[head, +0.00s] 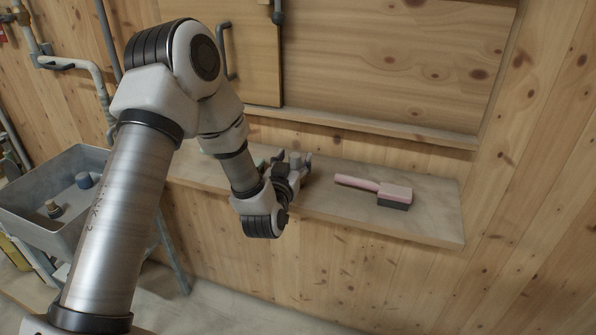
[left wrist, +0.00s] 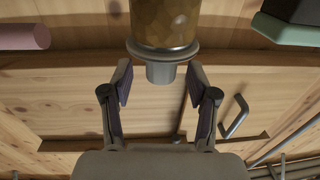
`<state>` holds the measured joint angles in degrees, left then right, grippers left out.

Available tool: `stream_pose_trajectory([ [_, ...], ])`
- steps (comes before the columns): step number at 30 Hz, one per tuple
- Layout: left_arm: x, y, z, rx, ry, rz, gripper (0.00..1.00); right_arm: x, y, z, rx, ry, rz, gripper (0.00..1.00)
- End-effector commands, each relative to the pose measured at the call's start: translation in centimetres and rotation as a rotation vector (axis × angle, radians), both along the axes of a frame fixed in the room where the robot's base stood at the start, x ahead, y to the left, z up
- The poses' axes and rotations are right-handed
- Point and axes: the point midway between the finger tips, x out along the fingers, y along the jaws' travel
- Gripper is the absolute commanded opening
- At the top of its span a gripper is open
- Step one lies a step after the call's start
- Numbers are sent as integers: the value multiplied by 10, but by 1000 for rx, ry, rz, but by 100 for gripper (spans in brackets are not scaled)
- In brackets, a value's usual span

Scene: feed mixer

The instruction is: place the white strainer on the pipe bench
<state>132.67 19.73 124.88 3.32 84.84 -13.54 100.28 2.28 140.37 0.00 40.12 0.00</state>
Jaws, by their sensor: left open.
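My left gripper (head: 295,163) is over the wooden ledge (head: 435,222) along the wall, its fingers partly hidden by my wrist. In the left wrist view, my left gripper (left wrist: 160,90) is open with its two fingers apart. A cylinder with a mottled brown body, a pale grey collar and a grey stub (left wrist: 162,58) stands just past the fingertips, its stub between them; no contact shows. I cannot tell whether this is the white strainer. No other white strainer is clear in either view. My right gripper is not in view.
A pink brush (head: 385,191) lies on the ledge right of my gripper; its pink handle (left wrist: 24,36) shows in the wrist view. A dark and pale green object (left wrist: 290,30) is on the other side. A grey sink (head: 30,212) with small items stands at left. The ledge's right end is clear.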

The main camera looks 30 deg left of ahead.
Motion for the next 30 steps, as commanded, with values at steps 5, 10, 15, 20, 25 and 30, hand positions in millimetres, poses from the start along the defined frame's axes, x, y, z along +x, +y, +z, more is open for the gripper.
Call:
stream_pose_trajectory([
  [5, 16, 5, 0, -1, 2, 0, 59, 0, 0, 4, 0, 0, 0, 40],
  [10, 16, 5, -1, -1, 2, -1, 52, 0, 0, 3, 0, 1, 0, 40],
  [15, 16, 5, -1, -1, 2, -1, 0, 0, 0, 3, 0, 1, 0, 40],
  [20, 16, 5, 0, 0, 1, -1, 0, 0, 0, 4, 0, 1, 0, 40],
  [25, 16, 5, 1, -1, 2, -1, 0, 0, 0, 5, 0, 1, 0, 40],
  [30, 16, 5, 14, 0, 0, -1, 0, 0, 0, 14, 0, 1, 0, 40],
])
